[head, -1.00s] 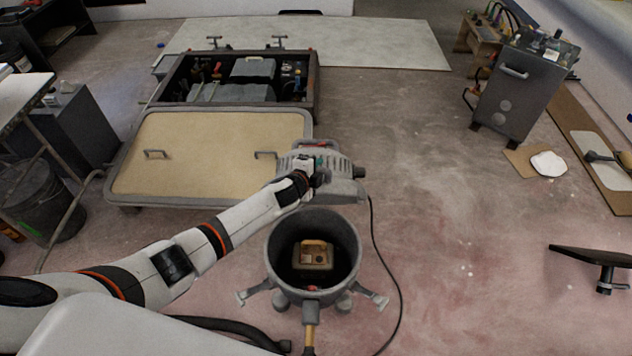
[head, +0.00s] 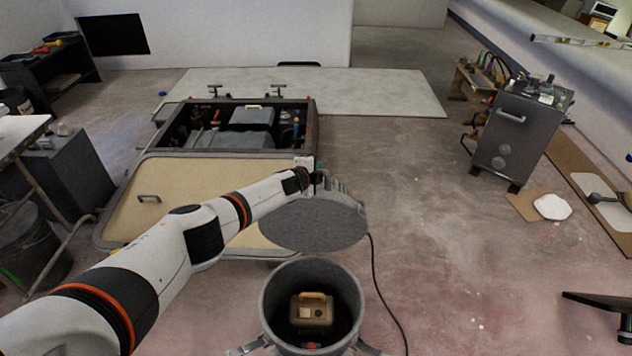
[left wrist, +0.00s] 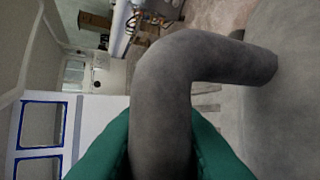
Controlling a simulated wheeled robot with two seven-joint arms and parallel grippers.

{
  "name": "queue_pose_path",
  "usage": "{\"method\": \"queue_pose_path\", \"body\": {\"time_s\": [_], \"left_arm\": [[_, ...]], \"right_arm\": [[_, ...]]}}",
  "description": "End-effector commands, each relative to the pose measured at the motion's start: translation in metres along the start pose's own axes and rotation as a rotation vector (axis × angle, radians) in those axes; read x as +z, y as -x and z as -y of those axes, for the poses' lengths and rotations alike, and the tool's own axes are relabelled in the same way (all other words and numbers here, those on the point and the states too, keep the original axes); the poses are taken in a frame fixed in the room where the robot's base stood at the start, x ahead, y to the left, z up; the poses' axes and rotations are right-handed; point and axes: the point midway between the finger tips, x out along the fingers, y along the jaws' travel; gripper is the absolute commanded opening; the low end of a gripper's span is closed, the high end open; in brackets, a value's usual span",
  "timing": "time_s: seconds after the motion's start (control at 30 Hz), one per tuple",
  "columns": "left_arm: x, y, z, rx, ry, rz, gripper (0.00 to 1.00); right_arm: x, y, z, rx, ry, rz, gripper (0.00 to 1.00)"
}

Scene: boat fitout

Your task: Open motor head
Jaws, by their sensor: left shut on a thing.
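The grey motor head (head: 315,222) is a round ribbed lid. In the head view it is tilted up behind the open drum (head: 266,310), its flat round underside facing me. My left gripper (head: 312,180) is at its far upper side, its fingers partly hidden. In the left wrist view, the green finger pads (left wrist: 105,150) are shut around the bent grey handle (left wrist: 165,90) of the motor head. The drum's mouth is uncovered, and a tan and grey boxy thing (head: 311,312) sits inside. My right gripper is not in view.
A beige hatch panel (head: 125,215) lies left of the motor head, before an open bay (head: 170,132) of equipment. A black cable (head: 384,285) runs along the floor right of the drum. A grey cabinet (head: 512,145) stands at right. The floor between is clear.

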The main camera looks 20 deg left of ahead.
Motion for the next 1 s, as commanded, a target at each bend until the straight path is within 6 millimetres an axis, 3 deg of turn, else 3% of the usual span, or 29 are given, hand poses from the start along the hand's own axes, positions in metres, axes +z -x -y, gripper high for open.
{"method": "queue_pose_path", "body": {"time_s": [0.03,0.6,0.63,0.73,1.0], "left_arm": [[0.002,-0.003,0.015,-0.017,-0.004,0.001,0.0],[-0.002,-0.005,0.005,-0.009,-0.009,-0.004,0.0],[-0.002,-0.005,0.005,-0.009,-0.009,-0.004,0.23],[-0.002,-0.005,0.005,-0.008,-0.009,-0.004,0.39],[-0.003,-0.004,0.001,-0.003,-0.008,-0.005,0.41]], "right_arm": [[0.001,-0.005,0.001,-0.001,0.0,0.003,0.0],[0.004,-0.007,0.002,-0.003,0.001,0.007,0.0],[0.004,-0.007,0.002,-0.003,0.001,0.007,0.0],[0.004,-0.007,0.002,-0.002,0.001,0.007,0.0],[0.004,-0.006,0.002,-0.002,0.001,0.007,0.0]]}}
